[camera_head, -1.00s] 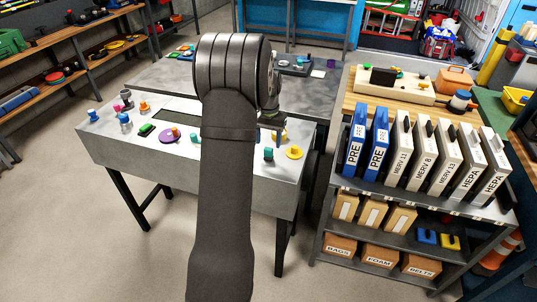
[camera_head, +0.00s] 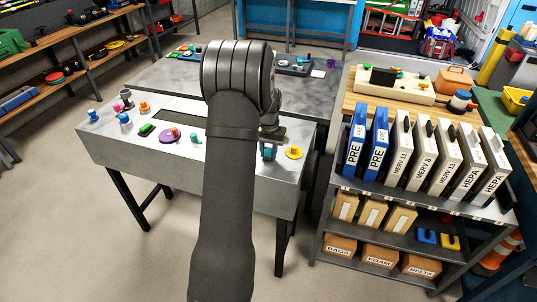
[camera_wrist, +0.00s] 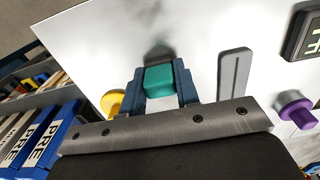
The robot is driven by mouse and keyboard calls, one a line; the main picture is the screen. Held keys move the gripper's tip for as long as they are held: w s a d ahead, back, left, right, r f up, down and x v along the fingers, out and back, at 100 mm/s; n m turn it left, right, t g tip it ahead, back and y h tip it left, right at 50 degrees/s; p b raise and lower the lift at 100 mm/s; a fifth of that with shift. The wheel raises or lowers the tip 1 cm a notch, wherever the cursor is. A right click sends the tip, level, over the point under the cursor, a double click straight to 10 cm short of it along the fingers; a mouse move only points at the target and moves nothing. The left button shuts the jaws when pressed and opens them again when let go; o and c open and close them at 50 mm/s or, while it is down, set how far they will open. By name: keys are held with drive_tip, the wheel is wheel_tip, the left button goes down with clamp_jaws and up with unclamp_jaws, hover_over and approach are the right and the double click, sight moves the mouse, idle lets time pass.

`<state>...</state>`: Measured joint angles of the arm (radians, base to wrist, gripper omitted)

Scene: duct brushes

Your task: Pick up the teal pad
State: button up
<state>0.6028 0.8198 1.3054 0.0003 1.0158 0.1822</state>
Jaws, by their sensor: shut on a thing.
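The teal pad (camera_wrist: 159,82) is a small teal block between the two fingers of my gripper (camera_wrist: 162,90) in the wrist view. The fingers touch it on both sides. In the head view the teal pad (camera_head: 268,153) shows at the right end of the light grey bench top (camera_head: 100,137), just under my gripper (camera_head: 269,145). I cannot tell whether it still touches the bench. My arm hides part of the bench middle.
A yellow disc piece (camera_head: 294,152) stands just right of the pad. A shelf with upright filters (camera_head: 425,150) stands at the right.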

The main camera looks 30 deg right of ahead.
sight(269, 148)
drive_tip(key=shift+r, duration=0.15)
drive_tip(key=shift+r, duration=0.6)
wheel_tip(269, 148, up, 3)
drive_tip(key=shift+f, duration=0.15)
drive_tip(key=s+d+r, duration=0.5)
drive_tip(key=s+r, duration=0.2)
drive_tip(key=s, duration=0.3)
drive_tip(key=shift+s, duration=0.25)
